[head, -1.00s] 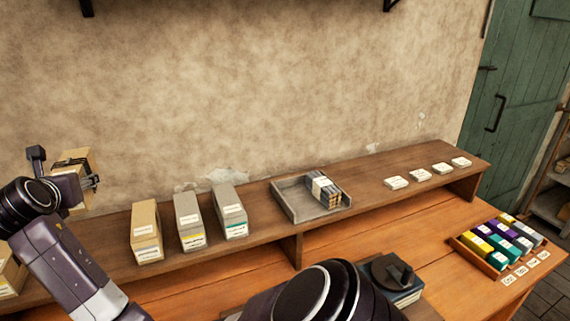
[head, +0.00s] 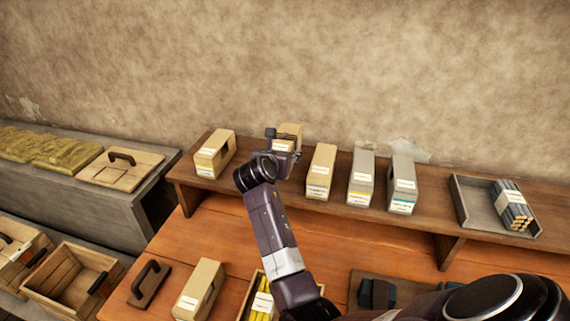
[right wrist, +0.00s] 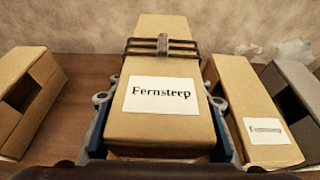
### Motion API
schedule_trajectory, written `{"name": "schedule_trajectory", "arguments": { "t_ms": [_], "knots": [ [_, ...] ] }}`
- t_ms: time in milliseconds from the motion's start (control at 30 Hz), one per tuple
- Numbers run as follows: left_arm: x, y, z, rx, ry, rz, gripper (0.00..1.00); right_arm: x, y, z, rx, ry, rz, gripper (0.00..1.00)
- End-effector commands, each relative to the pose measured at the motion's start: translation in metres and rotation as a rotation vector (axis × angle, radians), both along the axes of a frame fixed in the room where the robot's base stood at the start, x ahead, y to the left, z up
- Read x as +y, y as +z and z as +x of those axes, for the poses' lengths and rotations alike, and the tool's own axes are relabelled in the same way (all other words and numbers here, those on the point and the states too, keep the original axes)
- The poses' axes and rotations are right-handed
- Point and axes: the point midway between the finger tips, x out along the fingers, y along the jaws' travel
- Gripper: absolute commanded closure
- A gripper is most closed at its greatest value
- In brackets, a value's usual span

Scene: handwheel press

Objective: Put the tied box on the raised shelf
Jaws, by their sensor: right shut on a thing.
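The tied box (head: 289,134) is tan, with dark bands and a clasp across it. My left gripper is not in view.
A tan box (head: 214,152) stands to the left on the shelf, another (head: 321,172) close to the right. Two grey boxes (head: 361,178) (head: 403,184) and a grey tray (head: 470,205) with a tied bundle follow. Below are an open crate (head: 72,278) and a tan holder (head: 199,288).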

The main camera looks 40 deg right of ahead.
Motion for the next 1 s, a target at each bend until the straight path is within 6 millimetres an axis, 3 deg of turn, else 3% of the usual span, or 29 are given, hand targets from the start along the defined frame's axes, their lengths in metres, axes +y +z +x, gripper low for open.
{"name": "schedule_trajectory", "arguments": {
  "t_ms": [167, 433, 833, 867, 1000],
  "knots": [
    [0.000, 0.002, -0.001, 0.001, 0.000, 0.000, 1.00, -0.001, -0.013, 0.001, -0.003, -0.001, -0.004, 0.80],
    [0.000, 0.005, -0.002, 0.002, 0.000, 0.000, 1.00, -0.001, -0.049, 0.000, -0.002, -0.001, -0.003, 0.80],
    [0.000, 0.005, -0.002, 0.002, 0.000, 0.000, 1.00, -0.001, -0.055, 0.000, -0.003, 0.000, -0.004, 0.80],
    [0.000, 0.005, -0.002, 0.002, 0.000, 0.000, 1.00, -0.001, -0.057, 0.000, -0.002, -0.001, -0.001, 0.51],
    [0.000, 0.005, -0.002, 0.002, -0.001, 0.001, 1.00, -0.001, -0.056, 0.000, -0.002, -0.001, -0.001, 0.37]
  ]
}}
